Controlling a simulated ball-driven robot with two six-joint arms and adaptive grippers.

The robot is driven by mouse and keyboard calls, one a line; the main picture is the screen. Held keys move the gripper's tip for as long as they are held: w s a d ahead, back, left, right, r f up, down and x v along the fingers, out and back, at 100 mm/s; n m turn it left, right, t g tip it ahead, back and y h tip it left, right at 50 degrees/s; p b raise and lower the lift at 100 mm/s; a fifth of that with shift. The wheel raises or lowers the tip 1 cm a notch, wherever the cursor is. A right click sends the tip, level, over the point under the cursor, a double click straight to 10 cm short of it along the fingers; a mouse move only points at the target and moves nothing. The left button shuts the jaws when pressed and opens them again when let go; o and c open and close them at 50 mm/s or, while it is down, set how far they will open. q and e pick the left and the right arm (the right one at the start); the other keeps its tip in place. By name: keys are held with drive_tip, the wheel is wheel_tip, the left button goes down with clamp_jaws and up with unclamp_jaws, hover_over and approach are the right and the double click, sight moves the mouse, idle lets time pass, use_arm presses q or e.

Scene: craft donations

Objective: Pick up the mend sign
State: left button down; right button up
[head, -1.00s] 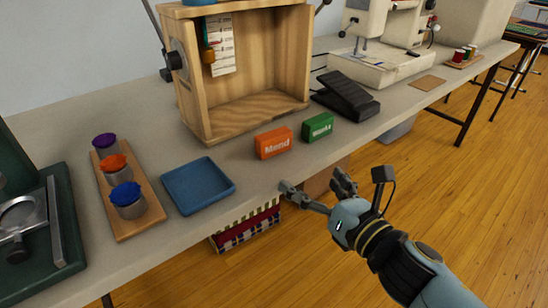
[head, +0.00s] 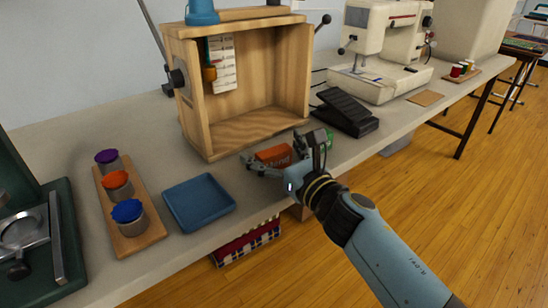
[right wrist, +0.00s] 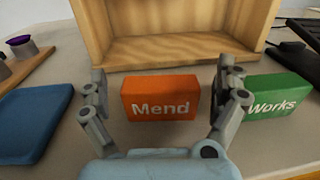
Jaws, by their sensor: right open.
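The orange mend sign (head: 273,156), a small block with white "Mend" lettering, stands on the table in front of the wooden box. In the right wrist view the mend sign (right wrist: 160,98) sits between the two open fingers of my right gripper (right wrist: 163,100). The right finger is close to its right end, and a gap shows on the left. In the head view my right gripper (head: 283,160) partly covers the sign's front. My left gripper is not in view.
A green "Works" sign (right wrist: 275,97) stands just right of my right finger. The open wooden box (head: 245,128) is behind the signs. A blue tray (head: 198,203) lies to the left, beside a wooden board (head: 142,240) with paint cups. A black pedal (head: 345,112) is to the right.

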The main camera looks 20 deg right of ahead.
drive_tip(key=c, duration=1.2)
drive_tip(key=shift+r, duration=0.1)
drive_tip(key=shift+c, duration=0.2)
